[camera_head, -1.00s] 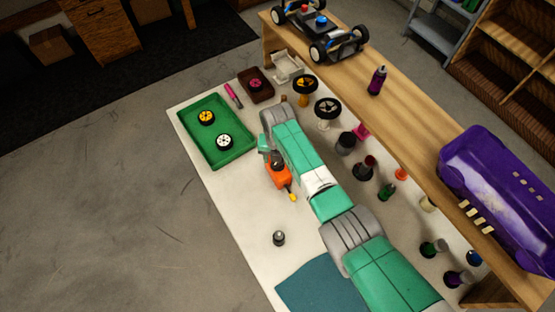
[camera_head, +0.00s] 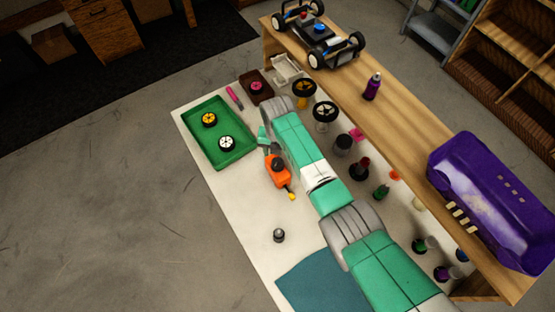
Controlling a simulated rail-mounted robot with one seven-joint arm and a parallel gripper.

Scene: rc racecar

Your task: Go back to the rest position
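My arm reaches from the lower right over the white table mat. My gripper (camera_head: 265,144) is at its far end, small and partly hidden by the wrist. I cannot tell whether its fingers are open or shut. An orange-and-black tool with a yellow tip (camera_head: 279,174) shows just below the gripper and beside the arm. I cannot tell whether they touch.
A green tray (camera_head: 240,159) holds a yellow-hubbed wheel (camera_head: 209,119) and a white-hubbed wheel (camera_head: 226,143). Several bottles and wheels stand right of the arm. A wooden shelf (camera_head: 395,125) bears a car chassis (camera_head: 318,35), a purple bottle (camera_head: 372,87) and a purple car body (camera_head: 490,195).

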